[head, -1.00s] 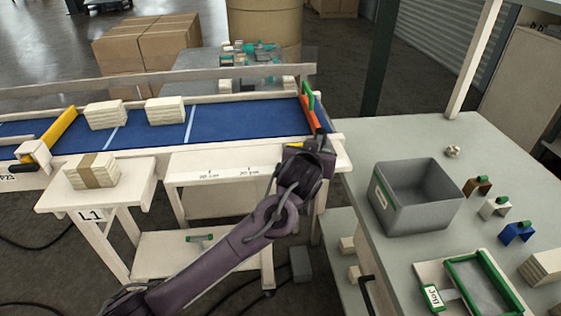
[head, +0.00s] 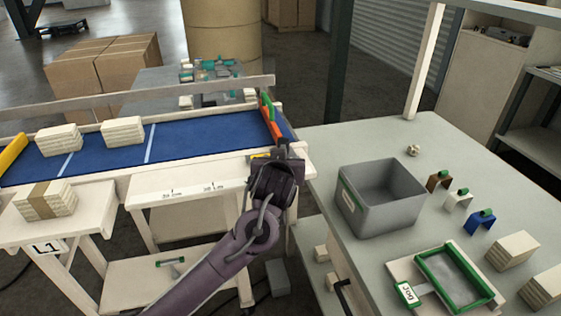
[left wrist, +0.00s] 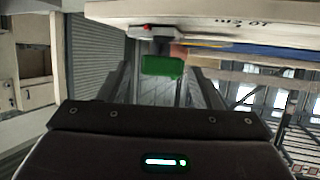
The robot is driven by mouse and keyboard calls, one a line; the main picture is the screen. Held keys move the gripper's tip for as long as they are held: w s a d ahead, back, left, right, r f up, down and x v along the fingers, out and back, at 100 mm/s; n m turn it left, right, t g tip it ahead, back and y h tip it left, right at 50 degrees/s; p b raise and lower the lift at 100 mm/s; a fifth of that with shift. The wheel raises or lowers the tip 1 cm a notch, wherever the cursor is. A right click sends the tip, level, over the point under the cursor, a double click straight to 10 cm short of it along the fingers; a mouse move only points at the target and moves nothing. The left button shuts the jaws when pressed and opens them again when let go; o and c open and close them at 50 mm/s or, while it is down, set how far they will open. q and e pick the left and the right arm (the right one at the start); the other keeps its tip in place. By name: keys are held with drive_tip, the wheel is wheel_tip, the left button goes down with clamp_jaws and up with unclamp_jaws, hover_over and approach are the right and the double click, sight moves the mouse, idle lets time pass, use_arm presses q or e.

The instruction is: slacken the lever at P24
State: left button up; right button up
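An orange stop (head: 272,127) with a green upright piece (head: 266,106) stands across the right end of the blue conveyor. No P24 label is readable. My left gripper (head: 269,158) is at the conveyor's front right corner, just below the stop, and hides what is there. In the left wrist view, a green handle (left wrist: 162,65) on a grey mount hangs ahead of the gripper (left wrist: 164,84), roughly centred between its fingers. The fingers look apart, with nothing visibly gripped. Contact with the handle cannot be told. My right gripper is out of view.
A grey bin (head: 381,198) stands on the table to the right, with several small clamps beside it and a green-framed tray (head: 455,278) in front. Stacked pads (head: 122,131) lie on the conveyor.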

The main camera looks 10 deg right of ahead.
use_arm(q)
drive_tip(key=b+v, duration=0.1)
drive_tip(key=v, duration=0.6)
drive_tip(key=shift+s+r+b, duration=0.15)
drive_tip(key=shift+s+b, duration=0.2)
drive_tip(key=shift+s+a, duration=0.1)
